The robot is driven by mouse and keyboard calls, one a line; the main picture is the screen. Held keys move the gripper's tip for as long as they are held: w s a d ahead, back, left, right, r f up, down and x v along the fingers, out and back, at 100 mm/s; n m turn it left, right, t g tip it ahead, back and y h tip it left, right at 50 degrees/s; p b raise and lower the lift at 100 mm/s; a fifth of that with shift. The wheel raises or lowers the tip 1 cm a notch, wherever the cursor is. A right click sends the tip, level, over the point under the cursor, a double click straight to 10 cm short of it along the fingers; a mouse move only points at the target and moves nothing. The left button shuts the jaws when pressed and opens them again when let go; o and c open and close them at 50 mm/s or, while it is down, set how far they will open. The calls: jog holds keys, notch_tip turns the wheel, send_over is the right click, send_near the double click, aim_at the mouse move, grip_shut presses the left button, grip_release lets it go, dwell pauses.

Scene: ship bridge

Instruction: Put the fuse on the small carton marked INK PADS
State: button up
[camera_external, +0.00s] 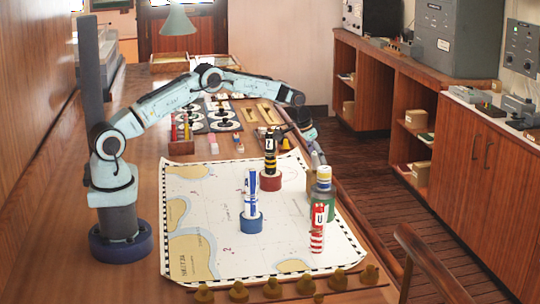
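My gripper (317,157) points down beyond the right edge of the table, just above and behind a green cylinder with a yellow and grey top. It is small and partly blended with the things around it, so I cannot tell whether its fingers are open or hold anything. I cannot pick out the fuse for certain.
A chart (215,195) covers the near table. On it stand a blue-white cylinder (251,188), a black-yellow cylinder (270,150), a red-white cylinder (318,228) and the green cylinder (322,200).

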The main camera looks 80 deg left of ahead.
jog(key=a+v, duration=0.1)
jog(key=v, duration=1.1)
jog(key=s+d+r+g, duration=0.1)
jog(key=s+d+r, duration=0.3)
jog(key=s+d, duration=0.3)
jog(key=s+d+r+g, duration=0.1)
jog(key=s+d+r, duration=0.2)
jog(key=s+d, duration=0.45)
jog(key=s+d+f+g, duration=0.1)
jog(key=s+d, duration=0.1)
jog(key=s, duration=1)
jog(key=s+d+f+m+g, duration=0.1)
jog(key=s+d+f, duration=0.1)
jog(key=s, duration=1.1)
jog(key=shift+f+g, duration=0.3)
